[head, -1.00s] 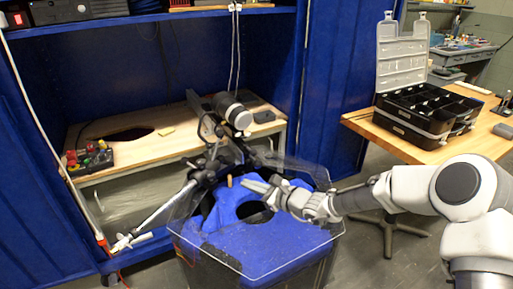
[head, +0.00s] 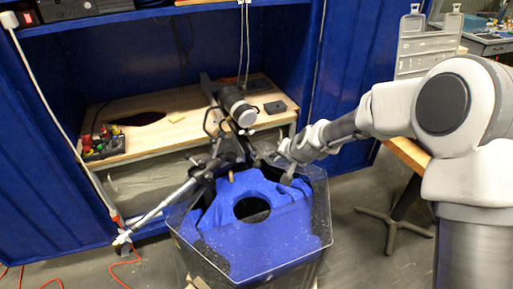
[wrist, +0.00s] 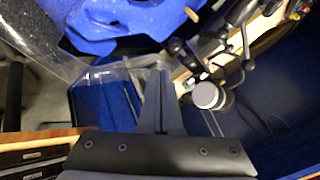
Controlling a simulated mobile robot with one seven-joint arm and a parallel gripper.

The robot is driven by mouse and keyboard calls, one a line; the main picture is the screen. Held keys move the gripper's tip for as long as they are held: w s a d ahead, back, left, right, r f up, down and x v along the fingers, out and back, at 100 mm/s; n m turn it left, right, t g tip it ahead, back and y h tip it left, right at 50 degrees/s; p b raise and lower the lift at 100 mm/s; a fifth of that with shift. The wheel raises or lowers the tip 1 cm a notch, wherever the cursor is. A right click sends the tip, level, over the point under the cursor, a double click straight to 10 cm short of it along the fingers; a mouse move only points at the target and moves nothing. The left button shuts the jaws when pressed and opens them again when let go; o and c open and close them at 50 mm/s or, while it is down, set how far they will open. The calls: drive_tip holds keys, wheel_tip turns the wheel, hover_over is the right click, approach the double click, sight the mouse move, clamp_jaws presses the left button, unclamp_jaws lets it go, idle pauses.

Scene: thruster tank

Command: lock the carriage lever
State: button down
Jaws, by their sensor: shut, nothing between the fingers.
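The black carriage mechanism (head: 222,152) stands at the back rim of the clear tank (head: 322,215). A grey and white cylindrical motor (head: 237,106) is above it; its round end (wrist: 206,95) shows in the wrist view. A small tan peg (head: 231,176) hangs at the front of the mechanism and shows at the top of the wrist view (wrist: 192,14). I cannot tell which part is the lever. My gripper (head: 287,178) is over the tank's back right rim, right of the mechanism and apart from it. Its fingers (wrist: 161,73) are together and empty.
A blue sheet with a round dark hole (head: 252,210) covers the tank. A silver rod (head: 165,208) sticks out to the left. Behind is a wooden bench (head: 150,137) with a control box (head: 103,143). A table (head: 408,154) with a grey case lid (head: 427,42) stands at right.

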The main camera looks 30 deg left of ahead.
sight(251, 149)
drive_tip(key=w+a+f, duration=0.4)
drive_tip(key=a+f, duration=0.2)
drive_tip(key=a, duration=0.3)
drive_tip(key=shift+w+n+p, duration=0.3)
drive_tip(key=shift+w, duration=0.05)
drive_tip(key=shift+f, duration=0.1)
idle(0.4)
drive_tip(key=shift+s+a+b, duration=0.1)
drive_tip(key=shift+s+b, duration=0.15)
drive_tip(key=shift+b, duration=0.2)
drive_tip(key=shift+s+a+b, duration=0.7)
drive_tip(key=shift+s+a, duration=0.8)
drive_tip(key=shift+a, duration=0.15)
drive_tip(key=shift+w+d, duration=0.1)
